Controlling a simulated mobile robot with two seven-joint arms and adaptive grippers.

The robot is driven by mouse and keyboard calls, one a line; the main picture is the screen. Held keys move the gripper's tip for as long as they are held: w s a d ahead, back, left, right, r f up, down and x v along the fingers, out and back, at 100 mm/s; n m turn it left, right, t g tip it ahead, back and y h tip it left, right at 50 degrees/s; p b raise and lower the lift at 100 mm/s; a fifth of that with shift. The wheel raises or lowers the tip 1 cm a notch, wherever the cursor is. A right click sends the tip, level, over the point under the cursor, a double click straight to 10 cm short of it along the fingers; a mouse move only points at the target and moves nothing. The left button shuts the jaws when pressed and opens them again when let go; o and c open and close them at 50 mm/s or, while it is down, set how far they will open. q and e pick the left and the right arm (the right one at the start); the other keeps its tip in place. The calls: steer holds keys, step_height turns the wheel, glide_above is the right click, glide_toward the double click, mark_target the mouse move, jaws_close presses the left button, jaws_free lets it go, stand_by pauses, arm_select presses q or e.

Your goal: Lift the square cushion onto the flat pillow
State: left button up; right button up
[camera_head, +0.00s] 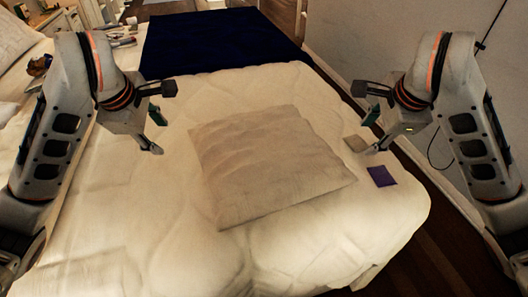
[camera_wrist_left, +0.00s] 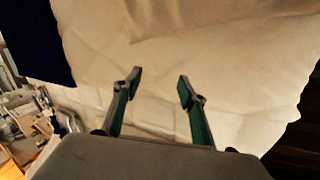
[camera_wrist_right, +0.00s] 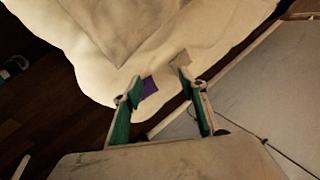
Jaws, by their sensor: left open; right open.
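A large beige square cushion (camera_head: 270,165) lies flat and slightly turned on the white bed. Its corner also shows in the right wrist view (camera_wrist_right: 115,25). A pale pillow (camera_head: 14,40) is partly visible at the far left corner; I cannot tell whether it is the flat pillow. My left gripper (camera_head: 160,118) is open and empty above the bed, left of the cushion; it also shows in the left wrist view (camera_wrist_left: 159,82). My right gripper (camera_head: 367,118) is open and empty, right of the cushion; it also shows in the right wrist view (camera_wrist_right: 158,82). Neither touches the cushion.
A small beige square (camera_head: 355,143) and a small purple square (camera_head: 381,176) lie near the bed's right edge. A dark blue blanket (camera_head: 215,40) covers the far part. Several small items (camera_head: 120,35) stand at the far left. A wall (camera_head: 385,45) rises on the right.

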arm_select(q)
steer(key=x, duration=1.3)
steer(key=shift+s, duration=0.15)
arm_select(e)
steer(key=x, duration=1.2)
steer(key=shift+w+f, duration=0.15)
steer(key=shift+f, duration=0.25)
arm_select(q)
steer(key=shift+d+f, duration=0.1)
steer(key=shift+d, duration=0.1)
arm_select(e)
steer(key=shift+w+a+f, duration=0.1)
steer(key=shift+a+f, duration=0.05)
steer(key=shift+a, duration=0.05)
arm_select(q)
steer(key=shift+d, duration=0.5)
arm_select(e)
steer(key=shift+a, duration=0.5)
arm_select(q)
steer(key=shift+d, duration=0.1)
arm_select(e)
steer(key=shift+a, duration=0.1)
